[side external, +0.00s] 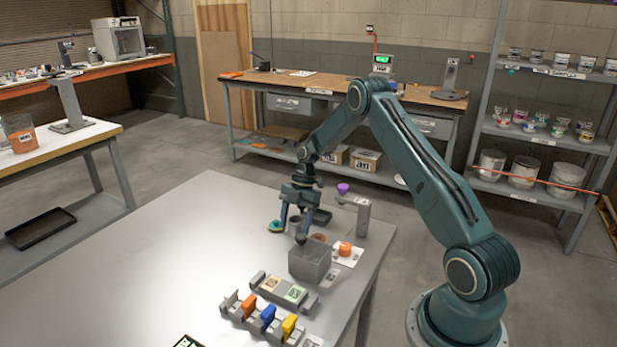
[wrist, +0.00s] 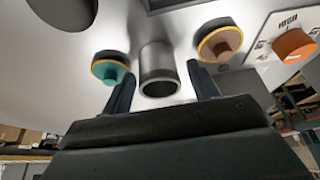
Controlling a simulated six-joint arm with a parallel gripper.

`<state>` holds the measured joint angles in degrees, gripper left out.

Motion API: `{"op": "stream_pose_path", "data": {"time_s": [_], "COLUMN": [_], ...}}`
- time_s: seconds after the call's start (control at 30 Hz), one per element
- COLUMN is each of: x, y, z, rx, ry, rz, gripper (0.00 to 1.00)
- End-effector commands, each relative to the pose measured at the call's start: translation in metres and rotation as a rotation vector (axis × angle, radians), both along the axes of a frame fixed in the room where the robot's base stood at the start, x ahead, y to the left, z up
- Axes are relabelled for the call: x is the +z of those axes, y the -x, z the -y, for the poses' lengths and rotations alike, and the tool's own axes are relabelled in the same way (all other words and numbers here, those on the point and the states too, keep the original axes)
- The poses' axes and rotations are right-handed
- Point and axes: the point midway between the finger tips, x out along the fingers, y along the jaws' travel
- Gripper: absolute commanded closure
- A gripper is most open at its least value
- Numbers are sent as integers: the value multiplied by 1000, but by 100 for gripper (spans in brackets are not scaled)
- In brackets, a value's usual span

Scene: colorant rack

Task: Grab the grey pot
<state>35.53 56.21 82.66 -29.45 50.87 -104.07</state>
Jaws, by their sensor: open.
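The grey pot (wrist: 158,66) is a small cylinder with a dark open mouth. In the wrist view it lies between the two fingers of my gripper (wrist: 163,86), with a gap on each side. In the side view the pot (side external: 296,224) shows between the fingers of my gripper (side external: 292,229), partly hidden by the near finger. The gripper is open and points down over the table. I cannot tell exactly how high the fingertips are against the pot.
A teal knobbed disc (wrist: 110,70) and a brown knobbed disc (wrist: 220,42) flank the pot closely. An orange knob (side external: 345,249) on a white card and a grey box (side external: 311,262) stand nearby. A coloured clip rack (side external: 262,318) is in front. The table's left (side external: 170,260) is clear.

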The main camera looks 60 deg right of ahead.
Motion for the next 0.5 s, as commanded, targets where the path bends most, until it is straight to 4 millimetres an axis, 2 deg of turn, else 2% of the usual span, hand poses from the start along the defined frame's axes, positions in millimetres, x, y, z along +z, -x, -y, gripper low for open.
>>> {"op": "stream_pose_path", "data": {"time_s": [0.17, 0.27, 0.43, 0.5], "x": [0, 0, 0, 1], "y": [0, 0, 0, 0], "z": [0, 0, 0, 0], "rx": [0, 0, 0, 0], "ry": [0, 0, 0, 0], "rz": [0, 0, 0, 1], "gripper": [40, 56, 89, 90]}}
